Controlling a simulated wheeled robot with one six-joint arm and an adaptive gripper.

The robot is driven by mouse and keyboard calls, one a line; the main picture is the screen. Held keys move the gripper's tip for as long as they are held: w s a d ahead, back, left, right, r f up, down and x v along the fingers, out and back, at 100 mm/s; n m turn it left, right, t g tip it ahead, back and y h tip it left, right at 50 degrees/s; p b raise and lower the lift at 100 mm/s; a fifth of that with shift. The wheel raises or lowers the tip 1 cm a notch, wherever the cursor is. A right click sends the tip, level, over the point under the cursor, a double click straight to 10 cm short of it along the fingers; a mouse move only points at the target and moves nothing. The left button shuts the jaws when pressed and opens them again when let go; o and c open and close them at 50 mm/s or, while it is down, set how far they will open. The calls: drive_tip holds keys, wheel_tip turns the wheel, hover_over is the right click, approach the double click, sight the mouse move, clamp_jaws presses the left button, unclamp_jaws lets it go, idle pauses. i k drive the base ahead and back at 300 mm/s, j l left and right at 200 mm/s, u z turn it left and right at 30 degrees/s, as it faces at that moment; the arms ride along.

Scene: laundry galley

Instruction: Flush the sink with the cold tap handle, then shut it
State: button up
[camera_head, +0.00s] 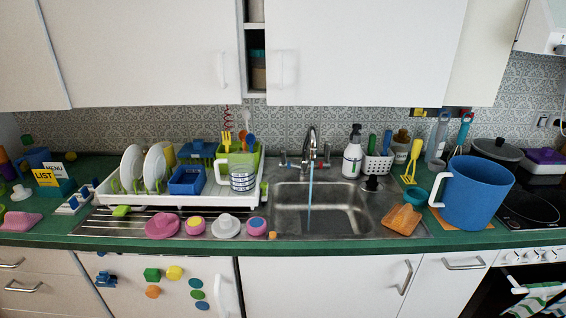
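The sink (345,228) is a steel basin set in the green counter, in the middle of the head view. A tall chrome tap (311,140) stands behind it. A thin pale-blue stream of water (309,195) runs from the spout down into the basin. A small left tap handle (283,159) and a small right tap handle (326,155) flank the spout. Their hot or cold markings are too small to read. My gripper is not in this view.
A white dish rack (180,198) with plates and cups stands left of the sink. A soap bottle (353,152) and a sponge caddy (376,166) stand behind it at right. A big blue mug (474,192) and an orange object (402,219) are to the right.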

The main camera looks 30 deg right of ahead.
sight(283, 164)
drive_tip(key=i+j+z, duration=0.15)
drive_tip(key=i+j, duration=0.15)
drive_tip(key=i+j+z, duration=0.15)
drive_tip(key=i+j, duration=0.15)
drive_tip(key=i+j+z, duration=0.15)
drive_tip(key=i+j, duration=0.2)
drive_tip(key=i+j+z, duration=0.15)
drive_tip(key=j, duration=0.3)
drive_tip(key=i+j+z, duration=0.15)
drive_tip(key=i+j, duration=0.2)
drive_tip(key=i+j+z, duration=0.15)
drive_tip(key=j, duration=2)
drive_tip(key=j+z, duration=0.15)
drive_tip(key=z, duration=0.3)
drive_tip(key=j+z, duration=0.2)
drive_tip(key=z, duration=0.3)
drive_tip(key=j+z, duration=0.15)
drive_tip(key=z, duration=0.3)
drive_tip(key=k+l+z, duration=0.1)
drive_tip(key=z, duration=0.85)
